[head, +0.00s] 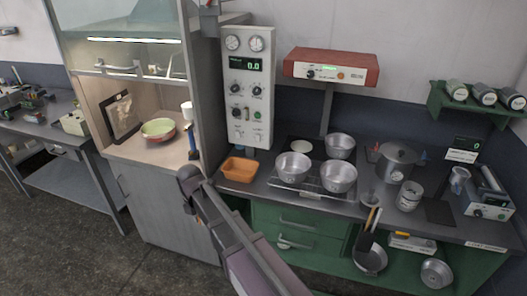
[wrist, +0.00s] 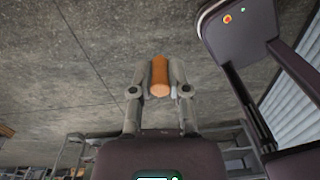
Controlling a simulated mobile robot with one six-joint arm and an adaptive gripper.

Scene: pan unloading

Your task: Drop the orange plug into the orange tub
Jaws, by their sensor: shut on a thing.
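The orange plug (wrist: 160,76) is a short orange cylinder with a paler end face, held between the two fingers of my gripper (wrist: 159,68) in the wrist view. My gripper is shut on it, with bare grey floor behind it. The orange tub (head: 239,169) is a small open rectangular container on the counter in the head view, left of the metal pans. My arm crosses in front of the counter just below the tub. My gripper and the plug cannot be made out in the head view, and the tub does not show in the wrist view.
Several metal pans (head: 293,168) stand right of the tub on the dark counter (head: 328,202). A tall white control box (head: 248,85) rises behind the tub. The floor (head: 100,262) at front left is clear.

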